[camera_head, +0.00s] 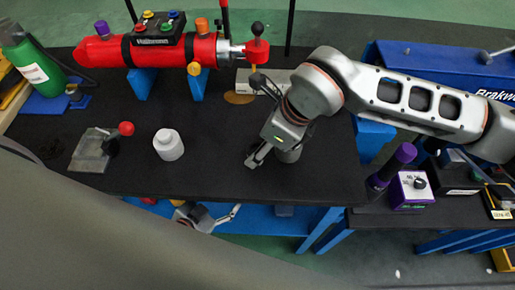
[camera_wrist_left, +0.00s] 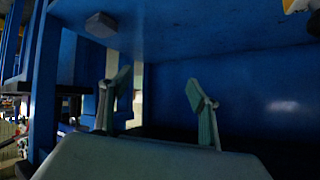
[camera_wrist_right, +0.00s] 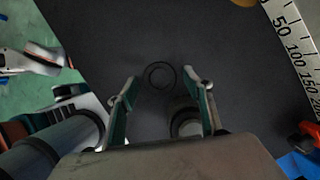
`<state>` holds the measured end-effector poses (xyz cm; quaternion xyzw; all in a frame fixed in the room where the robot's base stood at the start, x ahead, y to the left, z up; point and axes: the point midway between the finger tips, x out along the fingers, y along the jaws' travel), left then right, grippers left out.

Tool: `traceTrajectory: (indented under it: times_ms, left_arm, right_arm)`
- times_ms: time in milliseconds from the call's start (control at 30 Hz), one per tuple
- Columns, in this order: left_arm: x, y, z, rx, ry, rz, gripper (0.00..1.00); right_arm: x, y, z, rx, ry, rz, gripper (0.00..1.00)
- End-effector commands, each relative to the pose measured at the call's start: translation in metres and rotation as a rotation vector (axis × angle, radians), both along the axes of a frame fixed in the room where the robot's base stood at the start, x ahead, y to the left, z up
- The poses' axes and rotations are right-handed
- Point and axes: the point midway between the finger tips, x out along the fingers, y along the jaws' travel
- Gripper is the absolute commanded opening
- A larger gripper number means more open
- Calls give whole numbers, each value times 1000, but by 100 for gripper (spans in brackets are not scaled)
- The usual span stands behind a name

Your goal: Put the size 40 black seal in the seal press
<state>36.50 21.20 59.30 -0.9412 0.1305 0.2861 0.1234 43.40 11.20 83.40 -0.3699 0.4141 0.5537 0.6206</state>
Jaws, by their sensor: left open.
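A thin black ring, the black seal (camera_wrist_right: 159,75), lies flat on the dark tabletop in the right wrist view; its size marking cannot be read. My right gripper (camera_head: 256,160) is over the table, pointing down. In the right wrist view its open fingers (camera_wrist_right: 160,88) are either side of the ring's near edge, nothing held. A short grey cylinder (camera_head: 289,153) stands beside it, also in the right wrist view (camera_wrist_right: 187,124). A grey device with a red-ball lever (camera_head: 92,152), possibly the seal press, sits at the table's left. My left gripper (camera_head: 207,216) is open, empty, below the table edge.
A red cylinder (camera_head: 165,50) on blue supports lies along the back. A numbered scale (camera_wrist_right: 290,50) lies near the right gripper. Blue framing (camera_wrist_left: 220,90) is close to my left gripper.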

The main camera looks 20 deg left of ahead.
Motion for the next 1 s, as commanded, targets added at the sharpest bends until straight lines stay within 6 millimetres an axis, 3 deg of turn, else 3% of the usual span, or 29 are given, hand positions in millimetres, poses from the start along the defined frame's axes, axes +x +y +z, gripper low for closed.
traceTrajectory:
  times_ms: [33, 100, 567, 767, 1000]
  left_arm:
    - [-1, 0, -1, 0, 1, -1, 62]
    - [-2, 0, -1, 0, 4, -1, 62]
    - [-10, -1, -6, -1, 20, -2, 62]
    - [-9, -1, -3, -3, 16, -1, 62]
    - [-8, -2, 0, -7, 15, 0, 62]
  right_arm:
    - [0, 0, 0, 0, 0, 0, 35]
    - [0, 0, 0, 0, 0, 0, 18]
    - [0, 0, 5, 0, 0, -1, 16]
    - [1, 0, 25, 0, -4, -1, 16]
    - [1, 0, 70, 0, -5, 0, 16]
